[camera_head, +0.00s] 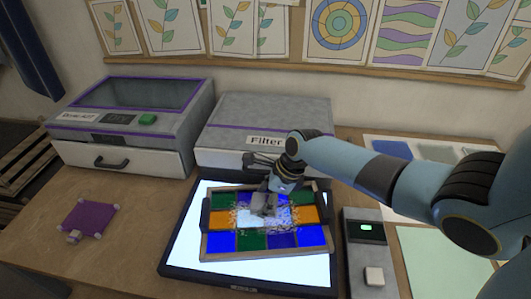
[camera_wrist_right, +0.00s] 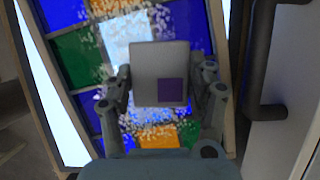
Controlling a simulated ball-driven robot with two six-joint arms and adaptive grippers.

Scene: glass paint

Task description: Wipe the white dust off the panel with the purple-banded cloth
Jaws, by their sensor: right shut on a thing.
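The framed panel of coloured glass (camera_head: 223,241) lies on a lit white light table (camera_head: 190,262). White dust (camera_head: 243,218) speckles its middle panes; the dust also shows in the right wrist view (camera_wrist_right: 112,72). My right gripper (camera_head: 266,192) is over the panel's middle. In the right wrist view it is shut on a grey block-like pad with a purple square, which looks like the cloth (camera_wrist_right: 150,65). The pad is at or just above the glass; contact cannot be told. My left gripper is not in view.
A purple mat (camera_head: 86,219) with pale corners lies at the left. Behind stand a grey box with a handled drawer (camera_head: 122,160) and a box labelled Filter (camera_head: 228,122). A control unit (camera_head: 369,248) stands right of the panel. The table's left front is clear.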

